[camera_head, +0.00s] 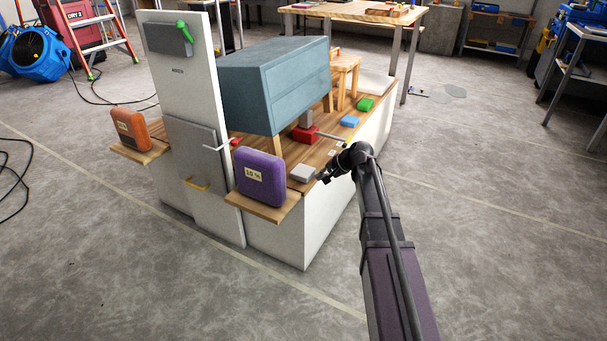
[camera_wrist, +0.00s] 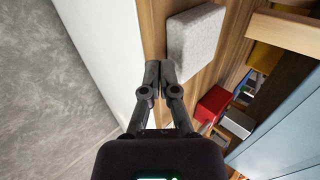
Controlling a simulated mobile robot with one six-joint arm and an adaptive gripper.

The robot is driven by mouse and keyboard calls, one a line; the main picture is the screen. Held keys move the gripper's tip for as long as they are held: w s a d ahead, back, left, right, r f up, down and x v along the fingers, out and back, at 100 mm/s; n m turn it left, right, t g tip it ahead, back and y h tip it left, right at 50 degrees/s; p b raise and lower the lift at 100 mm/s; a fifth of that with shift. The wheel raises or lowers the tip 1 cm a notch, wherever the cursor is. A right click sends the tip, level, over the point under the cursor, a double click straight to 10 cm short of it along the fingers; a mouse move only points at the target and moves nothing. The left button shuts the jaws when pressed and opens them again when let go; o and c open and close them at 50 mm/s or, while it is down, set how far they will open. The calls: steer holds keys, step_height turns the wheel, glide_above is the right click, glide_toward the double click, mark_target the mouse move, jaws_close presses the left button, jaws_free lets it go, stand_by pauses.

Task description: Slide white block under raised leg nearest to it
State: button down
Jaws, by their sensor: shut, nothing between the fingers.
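The white block (camera_head: 302,173) lies flat on the wooden top near its front edge; it also shows in the wrist view (camera_wrist: 195,42). My gripper (camera_head: 323,178) is shut and empty just right of the block in the head view. In the wrist view its fingertips (camera_wrist: 160,73) are together beside the block's near corner; I cannot tell if they touch it. The blue-grey cabinet (camera_head: 285,85) stands over the top on wooden legs, one of which (camera_head: 277,149) is behind and left of the block. The gap under that leg is too small to judge.
A red jack (camera_head: 304,134) sits under the cabinet with its handle sticking out right. A blue block (camera_head: 349,121), a green block (camera_head: 366,104) and a small stool (camera_head: 343,75) are farther back.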

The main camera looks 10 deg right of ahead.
mark_target(295, 168)
steer(key=shift+w+a, duration=0.5)
steer(key=shift+a, duration=0.15)
steer(key=shift+w+a, duration=0.2)
steer(key=shift+a, duration=0.1)
steer(key=shift+w+a, duration=0.2)
steer(key=shift+a, duration=0.05)
stand_by(0.5)
steer(key=shift+w+a, duration=0.55)
steer(key=shift+a, duration=0.25)
steer(key=shift+w+a, duration=0.5)
steer(key=shift+a, duration=0.05)
stand_by(0.4)
steer(key=shift+w+a, duration=0.2)
steer(key=shift+a, duration=0.1)
steer(key=shift+w+a, duration=0.55)
steer(key=shift+a, duration=0.3)
stand_by(0.3)
steer(key=shift+w+a, duration=0.2)
steer(key=shift+a, duration=0.05)
steer(key=shift+w+a, duration=0.2)
steer(key=shift+a, duration=0.1)
stand_by(0.5)
